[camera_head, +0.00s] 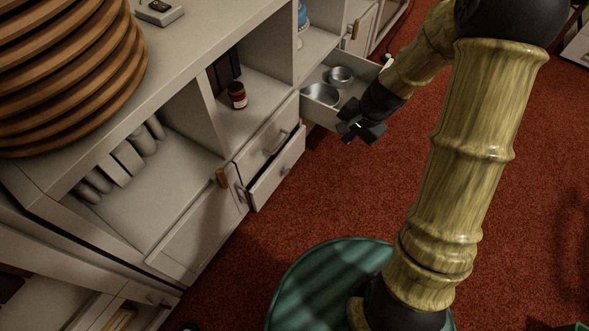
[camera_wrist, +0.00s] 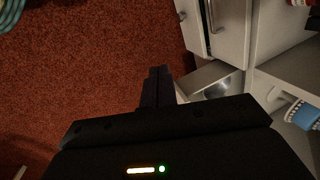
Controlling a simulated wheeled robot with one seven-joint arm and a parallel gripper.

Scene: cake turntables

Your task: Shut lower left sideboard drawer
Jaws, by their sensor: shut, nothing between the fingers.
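The white sideboard (camera_head: 190,75) has a stack of two drawers left of a wider open drawer. The upper drawer (camera_head: 262,143) of the stack looks closed. The lower left drawer (camera_head: 280,176) stands slightly out, with a dark gap along its top edge. The stack's drawer fronts also show in the wrist view (camera_wrist: 228,25), at the top. My gripper (camera_head: 361,129) is shut and empty, right of the stack and in front of the open drawer (camera_head: 318,116). In the wrist view, the closed fingers (camera_wrist: 157,73) point over the red floor, apart from the drawer fronts.
The open drawer holds metal bowls (camera_head: 322,94) and juts out near my gripper. A brown jar (camera_head: 237,95) stands on a shelf above the stack. A stack of wooden discs (camera_head: 70,70) sits on top. Red carpet (camera_head: 345,190) in front of the stack is clear.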

